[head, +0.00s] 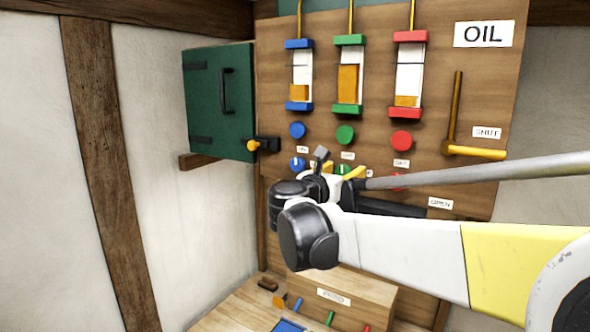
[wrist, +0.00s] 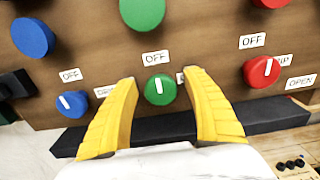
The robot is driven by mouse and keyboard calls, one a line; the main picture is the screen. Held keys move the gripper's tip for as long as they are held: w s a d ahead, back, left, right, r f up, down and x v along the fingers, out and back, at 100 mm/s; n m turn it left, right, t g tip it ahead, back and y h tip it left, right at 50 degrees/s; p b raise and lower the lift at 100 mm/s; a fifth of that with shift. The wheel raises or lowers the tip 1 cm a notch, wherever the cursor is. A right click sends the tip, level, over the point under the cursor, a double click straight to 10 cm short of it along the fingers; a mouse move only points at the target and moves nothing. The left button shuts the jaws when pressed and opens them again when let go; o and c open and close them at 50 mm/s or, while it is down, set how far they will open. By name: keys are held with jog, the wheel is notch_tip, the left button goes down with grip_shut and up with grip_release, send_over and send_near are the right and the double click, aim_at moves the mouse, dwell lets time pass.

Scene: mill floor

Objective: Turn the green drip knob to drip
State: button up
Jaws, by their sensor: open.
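The green drip knob (wrist: 158,97) is on the wooden panel, below the middle OFF label (wrist: 156,58). Its white mark stands about upright, toward OFF. My gripper (wrist: 159,78) is open, with one yellow finger on each side of the knob. In the wrist view gaps show between the knob and both fingers, so it is not gripped. A label right of the knob is mostly hidden by the right finger. In the head view the knob (head: 343,169) is partly hidden by my wrist, and my yellow fingers (head: 350,172) are at the panel.
A blue knob (wrist: 72,104) is to the left and a red knob (wrist: 261,72) to the right, each below an OFF label. A dark ledge (wrist: 270,115) runs under the knobs. A yellow-handled lever (head: 475,152) and a green cabinet door (head: 218,102) flank the oil gauges.

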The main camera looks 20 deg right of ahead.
jog(key=shift+c, duration=0.5)
jog(key=c, duration=1.1)
jog(key=m+b, duration=0.1)
jog(key=m, duration=0.3)
jog(key=shift+s+d+f+m+b, duration=0.1)
jog(key=shift+f+m+b, duration=0.05)
jog(key=shift+m+b, duration=0.2)
jog(key=m+b, duration=0.1)
jog(key=m, duration=0.3)
jog(key=shift+m, duration=0.25)
jog(key=m+b, duration=0.1)
jog(key=m, duration=0.3)
jog(key=shift+f+m, duration=0.1)
jog(key=shift+m, duration=0.2)
jog(key=shift+s+m+b, duration=0.1)
jog(key=shift+m+b, duration=0.5)
jog(key=shift+m, duration=1.5)
